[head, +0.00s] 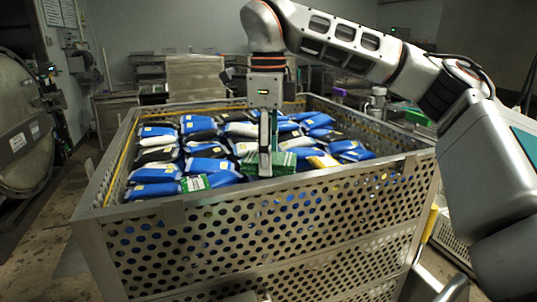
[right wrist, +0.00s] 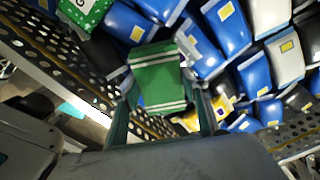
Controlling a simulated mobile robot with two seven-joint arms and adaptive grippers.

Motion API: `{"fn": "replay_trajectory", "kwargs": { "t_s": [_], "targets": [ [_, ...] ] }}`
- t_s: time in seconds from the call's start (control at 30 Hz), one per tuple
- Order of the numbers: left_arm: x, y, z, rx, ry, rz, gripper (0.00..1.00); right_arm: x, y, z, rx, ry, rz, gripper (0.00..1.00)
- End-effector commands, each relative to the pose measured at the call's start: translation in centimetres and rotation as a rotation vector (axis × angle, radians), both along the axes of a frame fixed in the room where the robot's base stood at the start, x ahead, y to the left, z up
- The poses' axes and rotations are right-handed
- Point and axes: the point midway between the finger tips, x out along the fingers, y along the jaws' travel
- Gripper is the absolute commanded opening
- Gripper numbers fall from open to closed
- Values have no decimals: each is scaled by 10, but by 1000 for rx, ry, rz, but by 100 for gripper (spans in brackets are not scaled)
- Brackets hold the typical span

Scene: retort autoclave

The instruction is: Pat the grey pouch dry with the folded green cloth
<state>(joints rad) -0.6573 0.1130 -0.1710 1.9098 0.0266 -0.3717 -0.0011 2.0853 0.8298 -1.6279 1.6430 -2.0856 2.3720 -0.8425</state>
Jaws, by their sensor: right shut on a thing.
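My right gripper (head: 266,158) points down into the perforated basket and is shut on the folded green cloth (head: 285,162), near the basket's front wall. In the right wrist view the cloth (right wrist: 157,82) sits between the two fingers, green with white stripes. It is low over the pouches; I cannot tell whether it touches one. Several pale grey-white pouches (head: 158,154) lie among blue and black ones, and pale ones also show in the right wrist view (right wrist: 286,56). I cannot tell which is the grey pouch of the task. My left gripper is not in view.
The metal basket (head: 270,205) has raised perforated walls on all sides and is full of pouches. A green-and-white pouch (head: 194,183) lies near its front wall, and a yellow-and-white one (head: 322,161) lies right of the cloth. A round autoclave door (head: 22,125) stands at the left.

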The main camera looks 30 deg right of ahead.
Motion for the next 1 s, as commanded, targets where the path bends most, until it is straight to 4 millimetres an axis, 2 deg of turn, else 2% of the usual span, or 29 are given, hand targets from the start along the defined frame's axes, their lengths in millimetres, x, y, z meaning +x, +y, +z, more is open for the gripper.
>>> {"fn": "replay_trajectory", "kwargs": {
  "t_s": [1.0],
  "targets": [
    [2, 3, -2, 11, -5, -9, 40, 0, 0, -9, -1, 1, 0, 27]
  ]
}}
